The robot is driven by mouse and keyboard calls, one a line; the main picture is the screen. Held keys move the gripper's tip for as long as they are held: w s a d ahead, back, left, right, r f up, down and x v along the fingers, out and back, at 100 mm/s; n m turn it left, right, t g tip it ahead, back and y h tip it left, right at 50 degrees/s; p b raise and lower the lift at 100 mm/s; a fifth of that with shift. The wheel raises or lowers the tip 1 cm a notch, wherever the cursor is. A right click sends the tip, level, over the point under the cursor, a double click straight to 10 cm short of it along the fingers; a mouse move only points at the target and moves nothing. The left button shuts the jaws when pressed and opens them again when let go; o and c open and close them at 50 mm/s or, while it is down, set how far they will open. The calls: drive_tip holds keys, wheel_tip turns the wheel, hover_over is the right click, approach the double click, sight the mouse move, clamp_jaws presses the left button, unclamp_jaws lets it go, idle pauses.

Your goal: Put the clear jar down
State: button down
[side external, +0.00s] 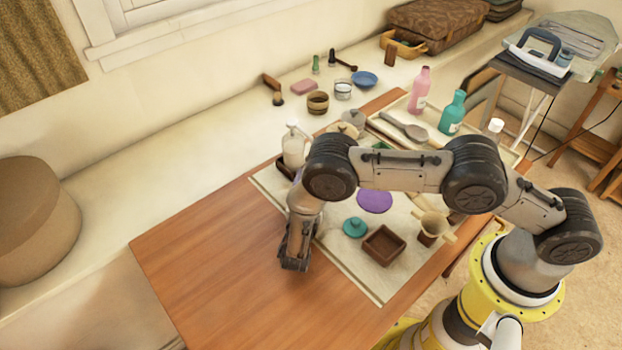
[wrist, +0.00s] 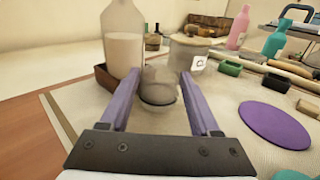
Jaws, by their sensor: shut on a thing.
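In the side view I cannot make out the jar, and my arm hides much of that area.
A bottle with pale contents (wrist: 124,50) stands close at the left, by a brown tray (wrist: 108,78). A lidded pot (wrist: 188,50) is just behind. A purple disc (wrist: 275,124) lies to the right. The table's left part (side external: 205,265) is bare.

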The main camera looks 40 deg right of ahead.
drive_tip(key=shift+c, duration=0.6)
unclamp_jaws()
drive_tip(key=shift+f, duration=0.15)
